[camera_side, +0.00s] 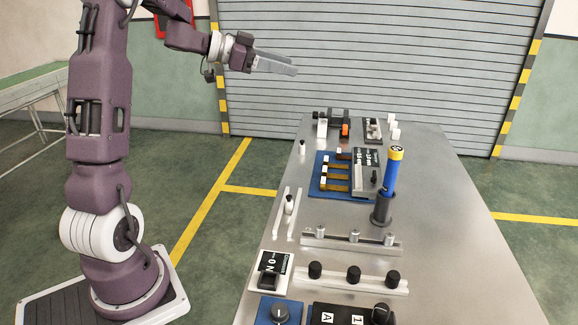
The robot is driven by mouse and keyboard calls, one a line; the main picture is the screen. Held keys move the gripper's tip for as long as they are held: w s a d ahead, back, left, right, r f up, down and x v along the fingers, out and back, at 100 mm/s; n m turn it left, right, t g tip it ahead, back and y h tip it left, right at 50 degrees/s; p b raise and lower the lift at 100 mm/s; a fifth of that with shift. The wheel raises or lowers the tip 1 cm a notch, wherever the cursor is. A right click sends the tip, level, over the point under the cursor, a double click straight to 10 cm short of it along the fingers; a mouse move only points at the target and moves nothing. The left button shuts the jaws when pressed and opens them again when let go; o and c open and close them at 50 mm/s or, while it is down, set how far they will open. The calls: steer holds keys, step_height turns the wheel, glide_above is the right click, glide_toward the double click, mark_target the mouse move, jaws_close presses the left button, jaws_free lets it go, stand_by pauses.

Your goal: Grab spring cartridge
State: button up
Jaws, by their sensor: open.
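A blue cylinder with a yellow top (393,172) stands nearly upright in a dark grey round holder (383,210) on the right half of the metal table. It looks like the spring cartridge, though I see no label that confirms it. Its lower end is hidden inside the holder. My gripper (288,68) is raised above the far left side of the table, well up and to the left of the cylinder, and does not touch it. The fingers point right and are seen nearly edge-on. The gripper is open, with nothing visible between the fingers.
The metal table (450,235) has bare room along its right side. A blue board with slots and a grey label block (366,172) lies left of the cylinder. Rails with knobs (353,277) and switch boxes (270,271) fill the front. A small dark device (333,122) is at the back.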

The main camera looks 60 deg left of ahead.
steer(key=s+f+g+h, duration=0.1)
steer(key=s+f+g, duration=0.1)
steer(key=s+f, duration=0.15)
glide_toward(290, 198)
steer(key=x, duration=0.3)
steer(key=a+x, duration=0.1)
steer(key=x, duration=0.1)
steer(key=shift+w, duration=0.6)
steer(key=shift+w+d+f, duration=0.4)
steer(key=shift+w+f, duration=0.2)
steer(key=shift+f, duration=0.15)
steer(key=x, duration=0.5)
steer(key=shift+w+d+f, duration=0.15)
steer(key=shift+d, duration=0.15)
jaws_close()
